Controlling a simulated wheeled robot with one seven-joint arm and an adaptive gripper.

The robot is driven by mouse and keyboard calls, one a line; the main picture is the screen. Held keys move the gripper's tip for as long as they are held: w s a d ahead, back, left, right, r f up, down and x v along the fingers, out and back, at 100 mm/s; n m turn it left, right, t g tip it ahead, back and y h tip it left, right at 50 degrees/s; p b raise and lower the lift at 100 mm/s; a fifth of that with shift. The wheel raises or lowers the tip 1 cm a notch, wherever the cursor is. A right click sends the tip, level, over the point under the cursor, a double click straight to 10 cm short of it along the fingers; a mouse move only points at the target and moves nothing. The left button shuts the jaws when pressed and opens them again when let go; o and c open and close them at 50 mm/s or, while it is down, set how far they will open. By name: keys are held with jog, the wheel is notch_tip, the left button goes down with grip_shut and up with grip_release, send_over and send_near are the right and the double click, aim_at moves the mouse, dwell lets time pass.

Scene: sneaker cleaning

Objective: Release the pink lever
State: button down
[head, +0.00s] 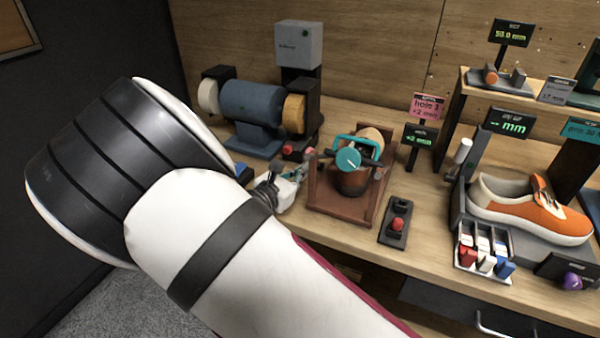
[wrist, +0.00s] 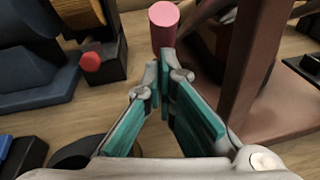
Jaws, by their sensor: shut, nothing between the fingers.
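The pink lever (wrist: 164,24) shows as a pink cylinder at the top middle of the wrist view, beside the brown wooden stand (wrist: 243,60). My gripper (wrist: 162,66) is shut and empty, its fingertips just below the lever's lower end in that picture. I cannot tell whether they touch it. In the head view my gripper (head: 278,180) is at the left side of the brown stand (head: 340,208), which carries a teal clamp (head: 349,160). I cannot make out the lever clearly in the head view.
A blue bench grinder (head: 252,105) stands behind and left of my gripper. A black box with a red button (wrist: 91,62) sits near it. Another red-button box (head: 397,224) lies right of the stand. An orange sneaker (head: 530,208) and a brush tray (head: 484,262) are farther right.

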jog(key=shift+w+r+g+p, duration=0.15)
jog(key=shift+r+g+p, duration=0.15)
jog(key=shift+p, duration=0.2)
